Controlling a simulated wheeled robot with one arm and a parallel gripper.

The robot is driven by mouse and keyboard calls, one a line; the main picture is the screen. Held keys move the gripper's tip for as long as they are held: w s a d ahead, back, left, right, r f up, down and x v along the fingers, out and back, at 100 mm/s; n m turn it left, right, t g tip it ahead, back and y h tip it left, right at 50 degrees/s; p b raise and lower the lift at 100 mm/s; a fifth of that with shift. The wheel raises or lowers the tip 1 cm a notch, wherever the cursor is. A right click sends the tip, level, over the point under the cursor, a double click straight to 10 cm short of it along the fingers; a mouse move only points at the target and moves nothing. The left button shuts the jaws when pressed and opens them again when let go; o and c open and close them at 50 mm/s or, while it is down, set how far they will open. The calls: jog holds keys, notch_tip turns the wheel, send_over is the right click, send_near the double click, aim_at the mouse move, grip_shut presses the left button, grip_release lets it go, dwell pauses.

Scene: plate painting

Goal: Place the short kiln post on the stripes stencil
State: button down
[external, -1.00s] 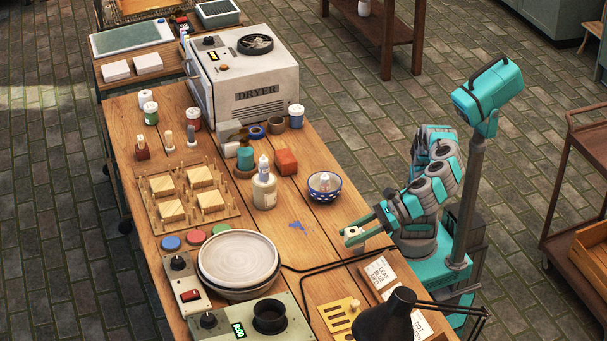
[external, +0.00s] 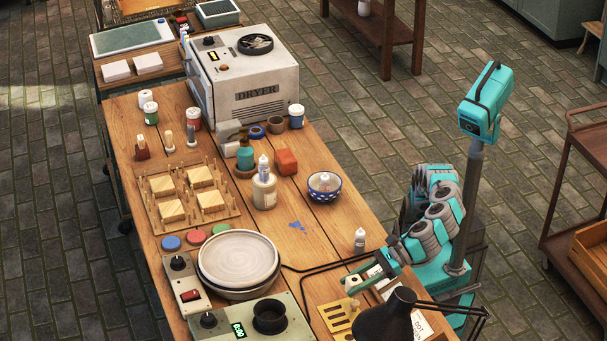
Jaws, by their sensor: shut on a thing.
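My gripper (external: 357,282) is over the right front part of the table, low in the external view. It is shut on a small cream piece, the short kiln post (external: 353,282), which is partly hidden between the fingers. The yellow stripes stencil (external: 334,314), a slotted plate with a small knob, lies on the table just below and left of my gripper in the picture. The held post appears above the stencil's far edge in the picture. I cannot tell its exact height. The black lamp covers part of the area to the stencil's right.
A black lamp (external: 388,318) stands close to the stencil. A white dropper bottle (external: 360,239) stands behind my gripper. A black cable (external: 318,269) crosses the table. Stacked plates (external: 238,260) and a green device (external: 243,322) are to the left. Cards lie partly hidden under my arm.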

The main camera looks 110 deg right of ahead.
jog(key=shift+f+b, duration=0.55)
jog(key=shift+f, duration=1.4)
jog(key=shift+d+f, duration=0.1)
jog(key=shift+f, duration=0.05)
jog(key=shift+c, duration=2)
grip_release()
jog(key=shift+s+r, duration=0.25)
jog(key=p+v, duration=0.1)
jog(key=v, duration=0.6)
